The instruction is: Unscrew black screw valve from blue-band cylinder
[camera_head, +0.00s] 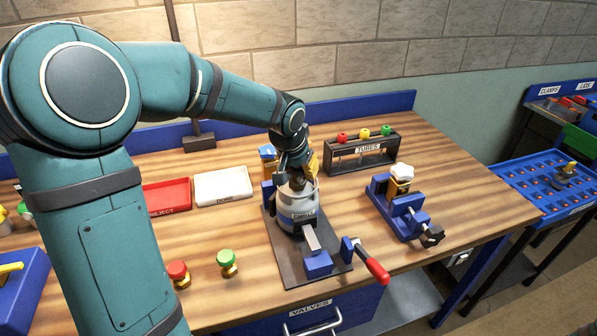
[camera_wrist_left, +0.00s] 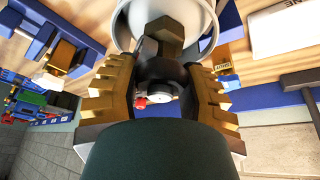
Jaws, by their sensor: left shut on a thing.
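The cylinder (camera_head: 298,208) is pale grey-white with a label on its front and stands upright in the vise (camera_head: 318,262) on a dark base plate. A white round collar rings its top. The black screw valve (camera_wrist_left: 166,32) sits inside that collar in the left wrist view; in the head view it is mostly hidden by my gripper. My left gripper (camera_head: 297,178) points down over the cylinder's top. In the left wrist view its gold, toothed fingers (camera_wrist_left: 160,78) are on both sides of the black valve and shut on it. My right gripper is not in view.
A red tray (camera_head: 168,196) and a white tray (camera_head: 223,187) lie left of the vise. A red-topped valve (camera_head: 178,272) and a green-topped valve (camera_head: 227,262) stand at the front. A second blue vise (camera_head: 408,213) and a tube rack (camera_head: 362,155) are to the right.

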